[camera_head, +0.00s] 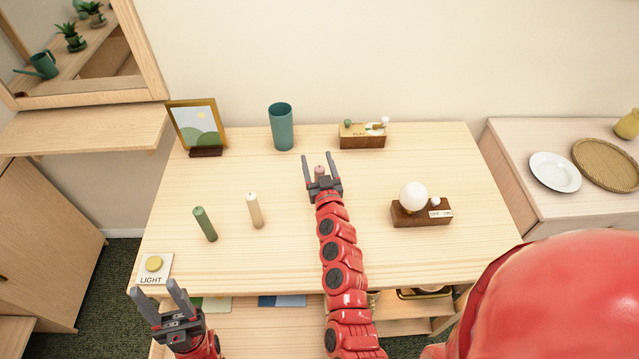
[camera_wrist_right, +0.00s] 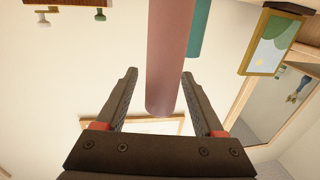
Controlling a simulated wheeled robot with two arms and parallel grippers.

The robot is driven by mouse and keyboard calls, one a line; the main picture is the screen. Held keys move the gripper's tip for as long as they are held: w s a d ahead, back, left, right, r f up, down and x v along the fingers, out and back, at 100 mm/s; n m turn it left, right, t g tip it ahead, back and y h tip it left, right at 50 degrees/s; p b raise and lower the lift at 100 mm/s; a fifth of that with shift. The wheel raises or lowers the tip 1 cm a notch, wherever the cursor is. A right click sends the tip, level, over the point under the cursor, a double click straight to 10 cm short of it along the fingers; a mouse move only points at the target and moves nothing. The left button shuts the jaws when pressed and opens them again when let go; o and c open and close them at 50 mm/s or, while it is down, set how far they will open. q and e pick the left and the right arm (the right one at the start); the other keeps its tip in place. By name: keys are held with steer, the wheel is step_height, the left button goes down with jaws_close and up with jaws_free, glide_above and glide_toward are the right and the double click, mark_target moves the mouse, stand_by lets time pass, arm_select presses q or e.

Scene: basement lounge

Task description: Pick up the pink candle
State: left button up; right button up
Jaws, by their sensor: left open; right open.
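The pink candle (camera_head: 320,170) stands on the wooden table, mostly hidden in the head view by my right gripper (camera_head: 320,157). Only its top shows between the fingers there. In the right wrist view the pink candle (camera_wrist_right: 172,60) runs between the two spread fingers of my right gripper (camera_wrist_right: 159,73), nearer the finger on the right. A gap shows beside the left finger; whether the right finger touches it I cannot tell. My left gripper (camera_head: 157,289) is open and empty at the table's front left corner, near the light switch.
A green candle (camera_head: 205,223) and a cream candle (camera_head: 254,211) stand left of my right arm. A teal cup (camera_head: 281,127), a picture frame (camera_head: 198,126) and a wooden block (camera_head: 363,136) stand behind. A globe lamp (camera_head: 413,196) is to the right. The light switch (camera_head: 154,267) lies front left.

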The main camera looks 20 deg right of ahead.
jaws_close()
stand_by(0.3)
stand_by(1.1)
